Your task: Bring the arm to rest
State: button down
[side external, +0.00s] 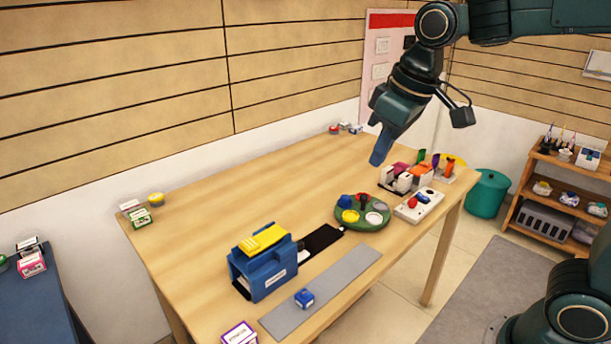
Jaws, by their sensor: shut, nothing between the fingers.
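My gripper (381,147) hangs from my dark green arm at the upper right of the side external view. Its blue fingers are shut with nothing between them. They point down, above the far right part of the wooden table (230,205), and appear clear of its surface. The white and colored holders (397,180) stand on the table just below and to the right of the fingertips in the picture.
A blue box with a yellow top (263,268), a green round tray (347,226), a white panel with knobs (418,205), a grey strip (340,283) and a small blue block (304,298) occupy the front. The table's left middle is clear. A shelf (565,185) stands right.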

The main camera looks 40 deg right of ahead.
jog(key=s+d+f+m+t, duration=0.1)
jog(key=s+d+f, duration=0.1)
jog(key=s, duration=0.5)
jog(key=s+d+f+m+t, duration=0.1)
jog(key=s, duration=0.6)
jog(key=shift+s+d+f, duration=0.35)
jog(key=shift+s+d, duration=0.05)
